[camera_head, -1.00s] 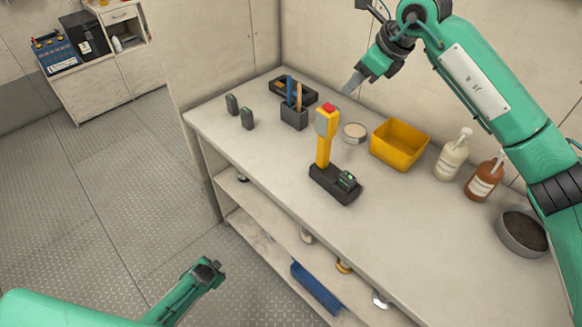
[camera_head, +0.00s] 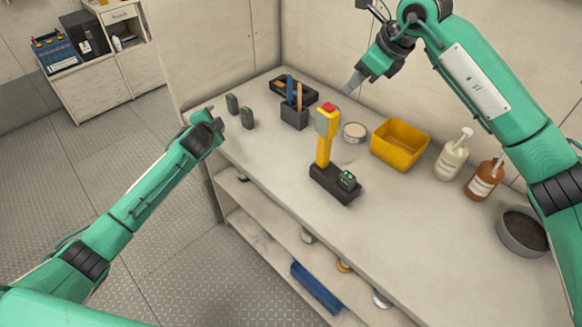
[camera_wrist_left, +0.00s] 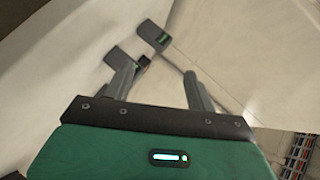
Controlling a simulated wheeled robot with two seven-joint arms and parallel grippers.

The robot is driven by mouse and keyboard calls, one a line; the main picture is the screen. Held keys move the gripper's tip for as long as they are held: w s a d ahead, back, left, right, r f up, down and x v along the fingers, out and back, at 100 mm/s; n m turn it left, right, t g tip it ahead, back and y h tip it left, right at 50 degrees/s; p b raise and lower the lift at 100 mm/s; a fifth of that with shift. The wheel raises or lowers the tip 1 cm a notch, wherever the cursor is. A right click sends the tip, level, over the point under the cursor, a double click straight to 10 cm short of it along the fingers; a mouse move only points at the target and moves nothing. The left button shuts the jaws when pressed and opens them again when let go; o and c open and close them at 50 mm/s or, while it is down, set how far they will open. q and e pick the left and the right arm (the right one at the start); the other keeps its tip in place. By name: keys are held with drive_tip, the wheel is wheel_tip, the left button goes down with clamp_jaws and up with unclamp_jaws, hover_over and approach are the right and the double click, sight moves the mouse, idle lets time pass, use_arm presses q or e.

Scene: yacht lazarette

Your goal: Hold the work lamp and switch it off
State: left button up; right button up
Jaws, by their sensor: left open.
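The yellow work lamp (camera_head: 323,146) stands upright on its black base (camera_head: 334,184) on the workbench in the head view. It has a red top (camera_head: 328,107), and a small dark block with a green mark (camera_head: 347,181) sits on the base. My left gripper (camera_head: 212,119) is over the bench's left edge, left of the lamp and apart from it. In the left wrist view its two fingers (camera_wrist_left: 160,90) are spread with nothing between them. My right gripper (camera_head: 352,86) is above the back of the bench, behind and right of the lamp; its jaw opening is unclear.
A pen holder (camera_head: 294,117), a round tin (camera_head: 354,132), a yellow bin (camera_head: 398,147), two pump bottles (camera_head: 452,156) and a round pot (camera_head: 519,236) line the back. The bench front is clear.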

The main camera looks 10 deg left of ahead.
sight(329, 145)
use_arm(q)
drive_tip(key=s+d+h, duration=0.2)
drive_tip(key=d, duration=0.2)
drive_tip(key=s+d+f+h, duration=0.1)
drive_tip(key=d+h, duration=0.1)
drive_tip(key=d, duration=0.3)
drive_tip(key=s+d+f+h, duration=0.1)
drive_tip(key=s+d+h, duration=0.1)
drive_tip(key=d, duration=0.3)
drive_tip(key=shift+s+d+f+h, duration=0.2)
drive_tip(key=shift+s+h, duration=0.1)
drive_tip(key=shift+h, duration=0.1)
drive_tip(key=s+d+r+n+h, duration=0.2)
drive_tip(key=s+d+n+h, duration=0.2)
drive_tip(key=s+d+h, duration=0.5)
drive_tip(key=w+d, duration=0.3)
drive_tip(key=d, duration=0.1)
drive_tip(key=w+d+y, duration=0.1)
drive_tip(key=w+d, duration=0.2)
drive_tip(key=d, duration=0.1)
drive_tip(key=w+d+y, duration=0.1)
drive_tip(key=w+d, duration=0.2)
drive_tip(key=d, duration=0.1)
drive_tip(key=shift+w+d+r, duration=0.15)
drive_tip(key=shift+w, duration=0.2)
